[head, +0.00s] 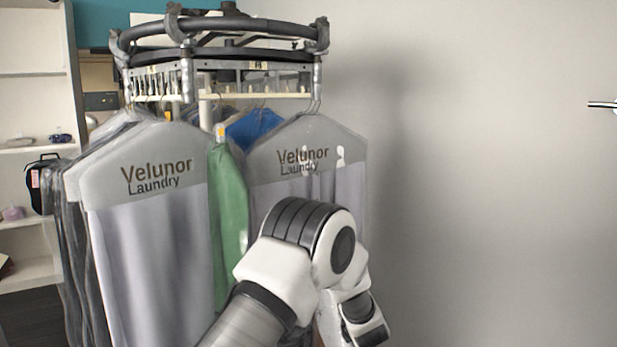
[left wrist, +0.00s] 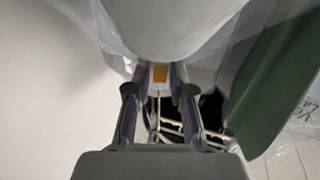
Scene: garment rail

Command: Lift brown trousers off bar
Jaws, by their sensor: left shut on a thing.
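No brown trousers can be made out for certain in either view. Garments in clear and grey "Velunor Laundry" covers hang from the rail: one at the left (head: 150,240) and one at the right (head: 300,150). My left arm crosses in front of the right cover in the head view, and its gripper is hidden there. In the left wrist view my left gripper (left wrist: 160,105) is shut on a hanger, its fingers on either side of the thin hook below an orange tag (left wrist: 160,73). A pale cover spreads beyond the fingers. My right gripper is not in view.
The round dark rail (head: 220,50) stands at the upper left. A green garment (head: 230,210) hangs between the covers, and it also shows in the left wrist view (left wrist: 275,85). White shelves (head: 35,110) stand at the far left. The right side before the grey wall is open.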

